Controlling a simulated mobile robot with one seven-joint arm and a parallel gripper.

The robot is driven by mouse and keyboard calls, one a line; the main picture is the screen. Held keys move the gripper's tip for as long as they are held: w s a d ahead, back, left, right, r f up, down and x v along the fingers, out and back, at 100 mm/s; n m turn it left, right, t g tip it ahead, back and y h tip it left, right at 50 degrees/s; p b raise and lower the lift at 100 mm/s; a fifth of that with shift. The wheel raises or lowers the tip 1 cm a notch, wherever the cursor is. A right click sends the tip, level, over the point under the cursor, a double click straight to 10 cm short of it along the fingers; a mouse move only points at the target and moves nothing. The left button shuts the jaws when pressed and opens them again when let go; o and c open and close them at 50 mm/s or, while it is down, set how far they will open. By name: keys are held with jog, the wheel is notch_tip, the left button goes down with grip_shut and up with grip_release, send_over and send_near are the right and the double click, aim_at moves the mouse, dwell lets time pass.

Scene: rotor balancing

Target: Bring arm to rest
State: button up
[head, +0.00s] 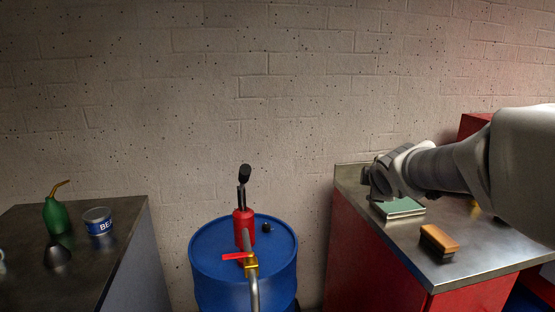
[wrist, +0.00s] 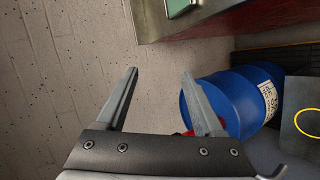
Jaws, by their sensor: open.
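My arm reaches in from the right in the head view. My gripper (head: 372,182) is over the left end of the right bench, just behind a green-topped box (head: 400,208). The fingers are hard to make out there. In the wrist view my gripper (wrist: 160,72) is open, its two fingers spread wide, with nothing between them but wall. The green item (wrist: 180,7) shows at the top edge of the wrist view, on the bench.
A blue drum (head: 208,262) with a red pump (head: 243,228) stands between the benches. A wooden-backed brush (head: 439,240) lies on the right bench (head: 483,258). The left bench (head: 122,214) holds a green oil can (head: 56,216), a tin (head: 98,221) and a dark cone (head: 58,255).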

jog(key=s+a+f+m+g+y, duration=0.1)
jog(key=s+a+f+m+g, duration=0.3)
jog(key=s, duration=0.6)
jog(key=s+a+f+m, duration=0.1)
jog(key=s+m, duration=0.5)
jog(key=s, duration=0.4)
jog(key=s+a+f+m+g+y, duration=0.1)
jog(key=s+a+f+m+g, duration=0.3)
jog(key=s, duration=0.6)
notch_tip(320, 180, up, 16)
jog(key=d+m+t+p, duration=0.1)
jog(key=p, duration=1.4)
jog(key=shift+s+d+t, duration=0.35)
jog(key=shift+t, duration=0.05)
jog(key=shift+c, duration=0.2)
jog(key=shift+c, duration=1.2)
jog(key=shift+s+a, duration=0.1)
jog(key=shift+a, duration=0.05)
